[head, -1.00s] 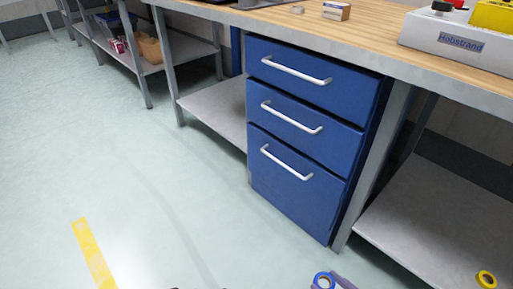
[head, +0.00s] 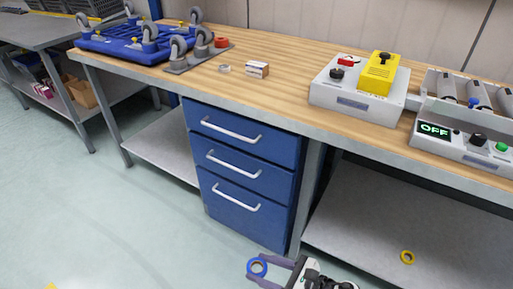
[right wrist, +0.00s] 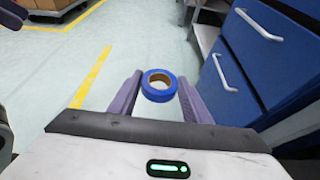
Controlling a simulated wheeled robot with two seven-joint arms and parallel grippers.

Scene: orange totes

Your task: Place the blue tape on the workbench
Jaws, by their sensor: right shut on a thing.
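The blue tape (head: 257,267) is a blue ring held between the fingers of my right gripper (head: 262,270), low in front of the blue drawers in the head view. In the right wrist view the tape (right wrist: 159,86) sits between the purple fingertips of the right gripper (right wrist: 159,92), with a brown inner core. The workbench (head: 285,75) has a wooden top with a grey edge and stands above and beyond the gripper.
On the bench stand a blue wheeled dolly (head: 125,42), a small box (head: 257,69), a clear-looking ring (head: 224,68), a white control box (head: 350,97) and a roller unit (head: 465,130). A yellow tape (head: 407,257) lies on the lower shelf. Bare wood shows between box and control box.

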